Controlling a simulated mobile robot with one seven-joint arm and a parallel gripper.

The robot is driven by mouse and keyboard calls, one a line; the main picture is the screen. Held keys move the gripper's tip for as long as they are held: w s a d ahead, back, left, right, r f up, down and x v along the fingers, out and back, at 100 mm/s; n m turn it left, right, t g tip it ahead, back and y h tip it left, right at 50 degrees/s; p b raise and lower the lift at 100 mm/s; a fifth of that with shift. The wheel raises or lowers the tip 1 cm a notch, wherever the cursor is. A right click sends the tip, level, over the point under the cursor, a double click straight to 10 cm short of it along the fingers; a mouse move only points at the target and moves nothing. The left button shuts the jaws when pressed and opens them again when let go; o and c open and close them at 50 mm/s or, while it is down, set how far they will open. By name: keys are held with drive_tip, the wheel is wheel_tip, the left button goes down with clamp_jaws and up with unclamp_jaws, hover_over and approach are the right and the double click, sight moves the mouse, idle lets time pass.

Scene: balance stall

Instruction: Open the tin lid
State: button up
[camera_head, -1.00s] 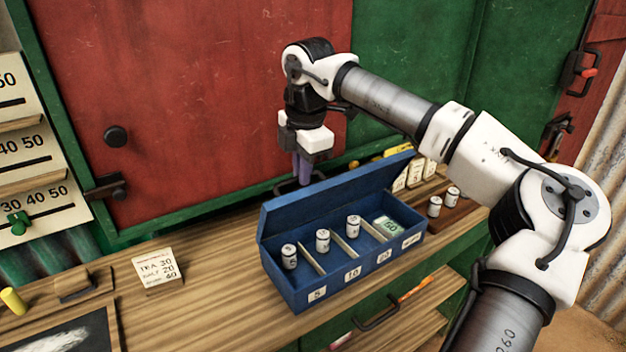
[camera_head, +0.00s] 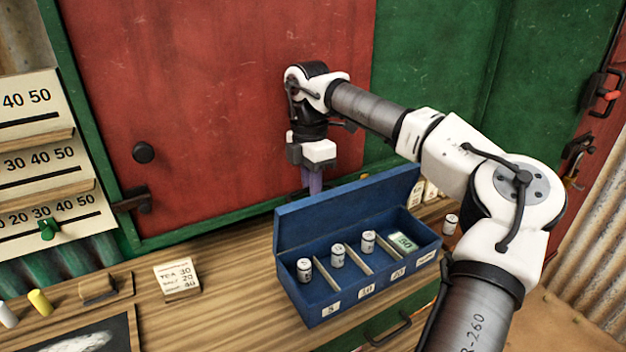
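The blue tin (camera_head: 322,310) stands on the wooden counter, with its lid (camera_head: 345,207) raised upright along the back edge. Its front row of compartments is exposed, holding several white cylinders, one of them the leftmost cylinder (camera_head: 304,269), and a green note (camera_head: 404,241) in the right compartment. My gripper (camera_head: 313,184) points down just behind the lid, toward its left half. Its purple fingers are partly hidden by the lid, so I cannot tell whether they touch it or how far apart they are.
A price card (camera_head: 177,279) lies on the counter left of the tin. Number boards (camera_head: 45,160) with a green peg (camera_head: 48,229) stand at the far left. A red panel (camera_head: 220,110) rises close behind my gripper. The counter between card and tin is clear.

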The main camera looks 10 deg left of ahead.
drive_tip(key=shift+o, duration=1.3)
drive_tip(key=shift+w, duration=0.15)
drive_tip(key=shift+d+r, duration=0.1)
drive_tip(key=shift+r, duration=0.1)
drive_tip(key=shift+w+r, duration=0.1)
drive_tip(key=shift+r, duration=0.35)
wheel_tip(320, 180, up, 13)
drive_tip(key=b, duration=0.1)
drive_tip(key=shift+w+a, duration=0.15)
drive_tip(key=shift+a, duration=0.15)
